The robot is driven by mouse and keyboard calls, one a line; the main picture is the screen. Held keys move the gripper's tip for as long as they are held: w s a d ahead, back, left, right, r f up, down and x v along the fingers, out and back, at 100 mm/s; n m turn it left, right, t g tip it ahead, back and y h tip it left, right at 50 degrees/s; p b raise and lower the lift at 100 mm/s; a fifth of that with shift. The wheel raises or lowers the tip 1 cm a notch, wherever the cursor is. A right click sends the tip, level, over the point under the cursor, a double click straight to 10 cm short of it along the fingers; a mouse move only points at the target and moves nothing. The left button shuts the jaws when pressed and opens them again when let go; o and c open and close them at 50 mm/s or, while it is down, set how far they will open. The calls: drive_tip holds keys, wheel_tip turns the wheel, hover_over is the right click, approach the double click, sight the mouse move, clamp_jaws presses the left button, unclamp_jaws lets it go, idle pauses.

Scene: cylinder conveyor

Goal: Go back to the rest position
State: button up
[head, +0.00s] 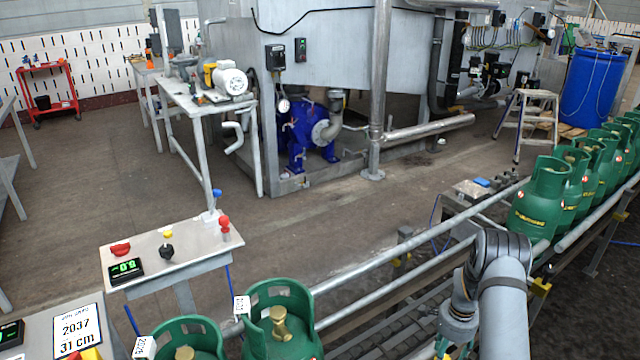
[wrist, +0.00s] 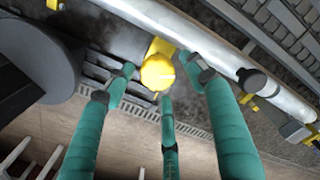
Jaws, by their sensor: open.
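My gripper (wrist: 165,82) shows three teal fingers in the wrist view, spread apart with no cylinder between them. A yellow fitting (wrist: 158,68) shows between the fingertips; I cannot tell how far beyond them it is. In the head view my arm reaches in at the lower right over the conveyor (head: 395,318), and its end is largely hidden or cut off by the bottom edge.
A metal rail (head: 380,250) runs along the conveyor, and the belt stretch between the cylinder groups looks empty. A control panel (head: 170,248) with knobs and a display (head: 78,330) stand at the left. A step stool (head: 527,120) and blue barrel (head: 592,88) are at the back right.

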drive_tip(key=shift+m+p, duration=0.65)
drive_tip(key=shift+m, duration=1.05)
